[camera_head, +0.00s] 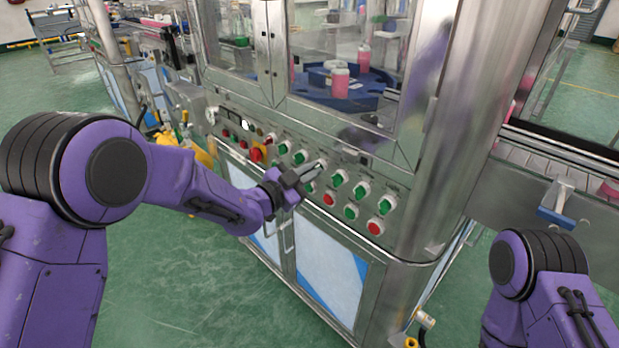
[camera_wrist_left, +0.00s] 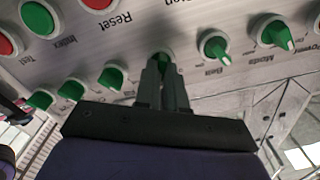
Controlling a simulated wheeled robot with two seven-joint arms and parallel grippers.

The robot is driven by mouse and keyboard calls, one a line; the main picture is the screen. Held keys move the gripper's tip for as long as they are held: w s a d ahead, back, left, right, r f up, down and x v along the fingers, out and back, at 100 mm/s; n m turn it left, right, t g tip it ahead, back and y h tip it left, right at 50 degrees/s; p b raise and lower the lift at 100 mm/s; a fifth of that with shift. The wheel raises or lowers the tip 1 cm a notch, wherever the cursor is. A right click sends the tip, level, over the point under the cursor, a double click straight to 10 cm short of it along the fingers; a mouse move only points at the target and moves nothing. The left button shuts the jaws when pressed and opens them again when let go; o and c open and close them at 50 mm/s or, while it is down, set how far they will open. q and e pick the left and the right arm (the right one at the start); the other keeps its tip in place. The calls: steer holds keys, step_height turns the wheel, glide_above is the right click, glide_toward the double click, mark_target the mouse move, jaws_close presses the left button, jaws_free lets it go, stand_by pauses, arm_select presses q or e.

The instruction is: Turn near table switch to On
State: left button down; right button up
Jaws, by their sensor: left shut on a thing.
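The control panel carries a row of green rotary knobs with white collars. My left gripper (camera_head: 316,169) is at this row in the head view. In the left wrist view my left gripper (camera_wrist_left: 163,85) is shut on a green knob (camera_wrist_left: 163,58), with a finger on each side of it. The fingers hide most of this knob, and I cannot read its label. Free green knobs stand on both sides of it, one (camera_wrist_left: 214,46) to the right and one (camera_wrist_left: 112,77) to the left. My right gripper is not in view.
A second row holds red and green buttons (camera_head: 329,199). A red and yellow emergency switch (camera_head: 258,152) is at the panel's left. A steel pillar (camera_head: 450,130) stands to the right. Pink bottles (camera_head: 340,83) stand behind glass. Green floor is open at the front left.

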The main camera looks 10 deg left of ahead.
arm_select(q)
steer(key=shift+m, duration=0.3)
steer(key=c, duration=1.2)
jaws_free()
steer(key=b+v, duration=0.1)
steer(key=v, duration=0.9)
steer(key=shift+s+a+b, duration=0.2)
steer(key=shift+b, duration=0.1)
